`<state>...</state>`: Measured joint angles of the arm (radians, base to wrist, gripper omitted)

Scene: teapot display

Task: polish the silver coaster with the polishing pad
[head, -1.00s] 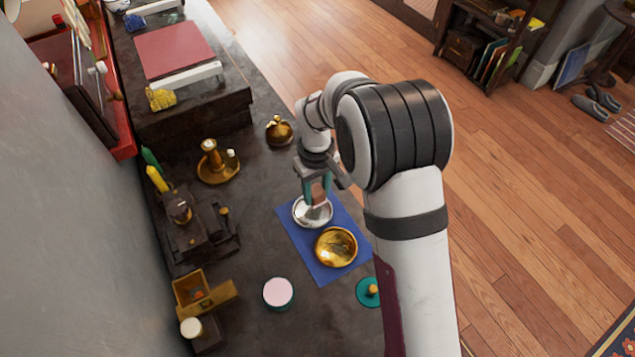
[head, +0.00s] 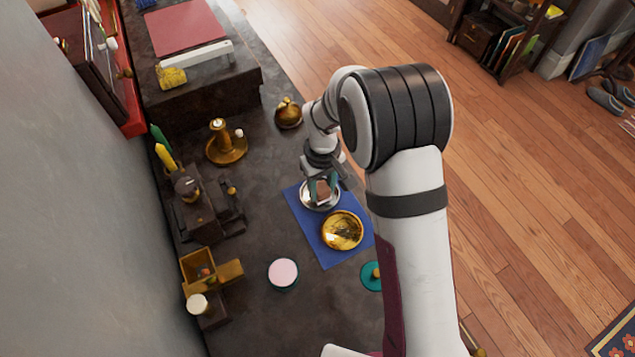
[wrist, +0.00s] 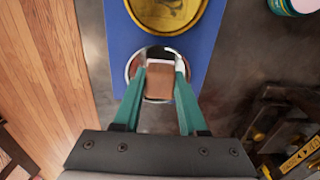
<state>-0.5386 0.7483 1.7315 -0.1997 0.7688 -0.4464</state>
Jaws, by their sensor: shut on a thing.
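The silver coaster (head: 318,208) is a round, shiny dish on the upper part of a blue mat (head: 331,258); its bright rim also shows in the wrist view (wrist: 182,61). My gripper (head: 323,188), with teal fingers, is over the coaster. It is shut on the polishing pad (wrist: 160,84), a brown block with a paler pink end. The pad is over the middle of the coaster and hides much of it. The pad looks very near or against the coaster's surface; I cannot tell whether they touch.
A gold dish (head: 343,231) sits on the mat right beside the coaster. A pink-topped jar (head: 283,273) and a teal lidded thing (head: 371,276) stand nearby. A brass candlestick (head: 225,146) and a small brass pot (head: 289,112) stand further back. Dark table is bare left of the mat.

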